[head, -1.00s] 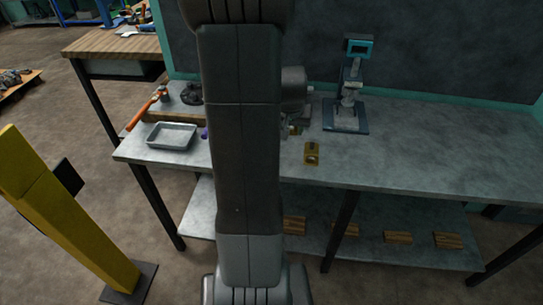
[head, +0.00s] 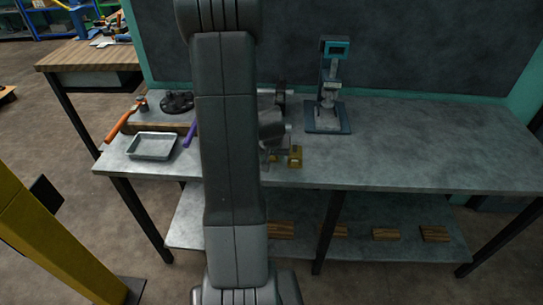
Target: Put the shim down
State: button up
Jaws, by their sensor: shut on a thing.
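My gripper (head: 271,155) is low over the grey workbench (head: 400,155), just right of my arm link, which hides part of it. It is shut on the shim, which is too small and too covered to make out clearly. A small yellow, brass-like block (head: 295,156) sits on the bench right beside the gripper's right side. I cannot tell whether the gripper touches the block or the bench top.
A teal gauge stand (head: 328,115) stands behind and to the right. A metal tray (head: 153,146), an orange-handled tool (head: 121,124) and a purple-handled tool (head: 189,135) are at the left. The bench's right half is clear. A yellow post (head: 55,235) stands at lower left.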

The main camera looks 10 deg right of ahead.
jog(key=shift+f, duration=0.15)
jog(key=o, duration=0.9)
jog(key=shift+c, duration=0.2)
jog(key=shift+r, duration=0.3)
jog(key=v, duration=1.1)
jog(key=shift+r+p, duration=0.4)
jog(key=shift+p, duration=0.05)
jog(key=shift+s+f, duration=0.1)
jog(key=shift+s, duration=0.05)
jog(key=b+x, duration=0.1)
jog(key=x, duration=1.1)
jog(key=shift+f, duration=0.2)
jog(key=shift+r, duration=0.15)
